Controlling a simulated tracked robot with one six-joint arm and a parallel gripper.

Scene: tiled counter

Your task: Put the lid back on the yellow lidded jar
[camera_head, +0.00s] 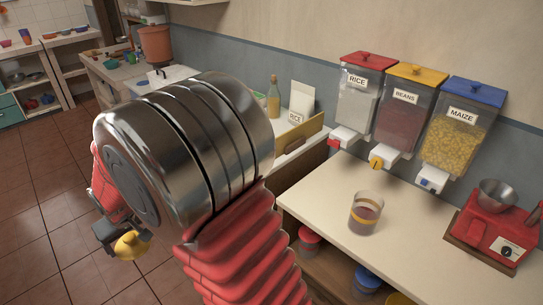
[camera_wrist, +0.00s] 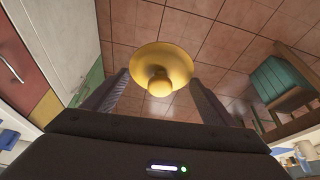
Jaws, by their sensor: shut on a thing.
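My gripper (camera_head: 118,238) is at the left in the head view, held out over the floor beyond my arm. It is shut on a yellow lid (camera_head: 131,246). In the wrist view the yellow lid (camera_wrist: 165,62) sits between the two fingers, with its round knob toward the camera. A yellow thing (camera_head: 398,299) shows at the bottom edge of the head view, on the shelf below the counter. It is mostly cut off, so I cannot tell whether it is the yellow jar.
A red-lidded jar (camera_head: 308,238) and a blue-lidded jar (camera_head: 366,280) stand on the lower shelf. On the counter (camera_head: 325,215) are a glass (camera_head: 366,212) and a red scale (camera_head: 497,230). Rice, beans and maize dispensers (camera_head: 405,110) hang above. Tiled floor lies open at left.

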